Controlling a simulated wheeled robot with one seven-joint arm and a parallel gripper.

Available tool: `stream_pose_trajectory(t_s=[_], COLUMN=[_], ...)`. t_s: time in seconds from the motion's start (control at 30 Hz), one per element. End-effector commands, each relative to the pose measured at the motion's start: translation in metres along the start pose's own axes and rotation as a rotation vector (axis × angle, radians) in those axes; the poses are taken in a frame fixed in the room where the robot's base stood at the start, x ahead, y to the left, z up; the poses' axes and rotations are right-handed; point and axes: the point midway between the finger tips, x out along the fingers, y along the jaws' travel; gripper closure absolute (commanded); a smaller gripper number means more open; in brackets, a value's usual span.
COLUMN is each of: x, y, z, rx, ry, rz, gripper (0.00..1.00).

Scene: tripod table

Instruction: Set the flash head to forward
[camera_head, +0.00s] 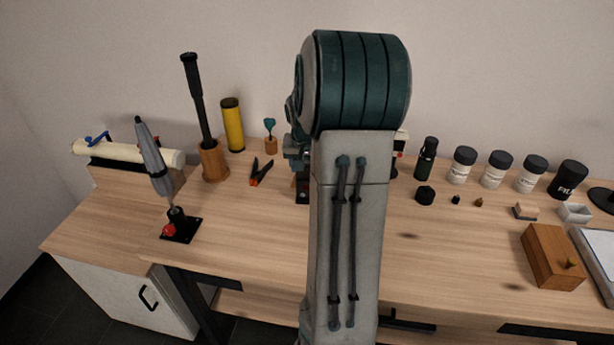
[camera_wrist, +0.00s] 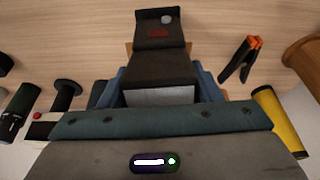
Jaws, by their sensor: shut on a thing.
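The flash shows in the wrist view as a dark body (camera_wrist: 159,30) with a red mark and a small grey disc, and a dark flash head (camera_wrist: 160,68) with a pale panel facing the camera. My gripper (camera_wrist: 160,80) has its blue-grey fingers on both sides of the flash head and is shut on it. In the head view only a dark strip of the flash body (camera_head: 303,190) shows beside my arm. My arm hides the rest there, and I cannot tell the head's exact angle to the body.
A black-and-orange clamp (camera_head: 261,172) lies left of the flash. A yellow cylinder (camera_head: 232,125) and a wooden cup (camera_head: 214,160) stand farther left. A green bottle (camera_head: 426,158) and several jars stand right. The tabletop's front middle (camera_head: 260,250) is clear.

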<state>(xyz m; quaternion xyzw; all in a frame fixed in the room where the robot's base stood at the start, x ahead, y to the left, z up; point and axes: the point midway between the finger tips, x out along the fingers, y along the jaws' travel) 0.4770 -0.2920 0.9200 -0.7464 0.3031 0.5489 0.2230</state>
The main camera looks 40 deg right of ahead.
Motion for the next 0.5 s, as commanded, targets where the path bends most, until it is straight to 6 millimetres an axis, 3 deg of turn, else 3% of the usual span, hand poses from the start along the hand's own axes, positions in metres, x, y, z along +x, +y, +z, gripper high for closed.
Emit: stream_pose_trajectory(t_s=[0.03,0.5], x=[0.0071,0.008], y=[-0.0007,-0.0008], z=[0.0042,0.0126], rx=[-0.002,-0.002], ry=[0.027,0.244], rz=[0.0,-0.001], gripper=[0.65,0.65])
